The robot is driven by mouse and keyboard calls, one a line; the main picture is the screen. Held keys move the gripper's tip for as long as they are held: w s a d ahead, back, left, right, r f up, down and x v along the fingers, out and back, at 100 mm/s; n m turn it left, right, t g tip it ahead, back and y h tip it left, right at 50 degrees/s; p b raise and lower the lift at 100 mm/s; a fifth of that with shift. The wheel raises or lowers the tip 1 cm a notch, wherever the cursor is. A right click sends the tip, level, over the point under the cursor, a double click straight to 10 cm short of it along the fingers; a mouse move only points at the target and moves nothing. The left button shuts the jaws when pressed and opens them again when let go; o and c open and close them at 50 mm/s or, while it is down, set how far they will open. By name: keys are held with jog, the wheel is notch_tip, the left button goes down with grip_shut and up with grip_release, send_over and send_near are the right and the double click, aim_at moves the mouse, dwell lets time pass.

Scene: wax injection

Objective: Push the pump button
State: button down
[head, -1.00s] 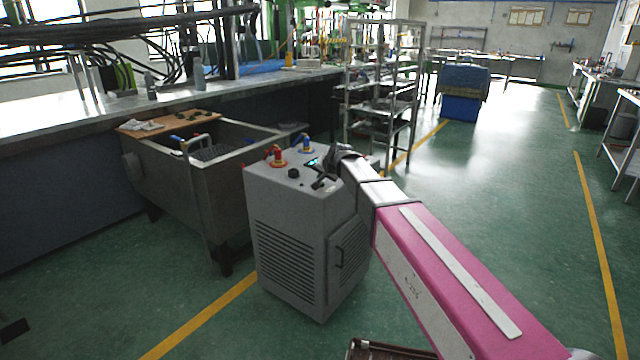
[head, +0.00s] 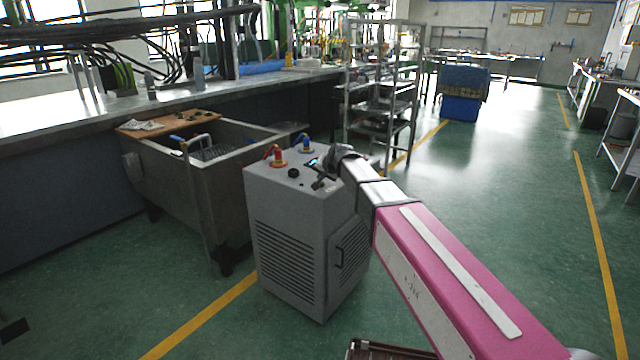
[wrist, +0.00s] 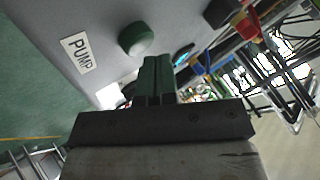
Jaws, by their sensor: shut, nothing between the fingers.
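The pump button is a round green button (wrist: 137,38) on the top panel of a grey machine (head: 290,240). A white label reading PUMP (wrist: 78,52) sits beside it in the wrist view. My gripper (wrist: 157,60) is shut and empty, its fingertips beside the button in the picture, just right of and below it. I cannot tell whether they touch the panel. In the head view my gripper (head: 319,173) is over the machine's top, and I cannot make out the green button there.
A black knob (head: 293,172), a red valve (head: 277,157) and a blue valve (head: 306,144) stand on the machine's top. A grey sink (head: 185,178) is on the left, with a metal shelf rack (head: 382,110) behind. Open green floor lies to the right.

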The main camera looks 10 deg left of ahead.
aim_at(322, 182)
jog(key=shift+f, duration=0.1)
dwell(0.3)
jog(key=shift+f, duration=0.35)
jog(key=shift+r, duration=0.5)
dwell(0.3)
jog(key=shift+r, duration=3)
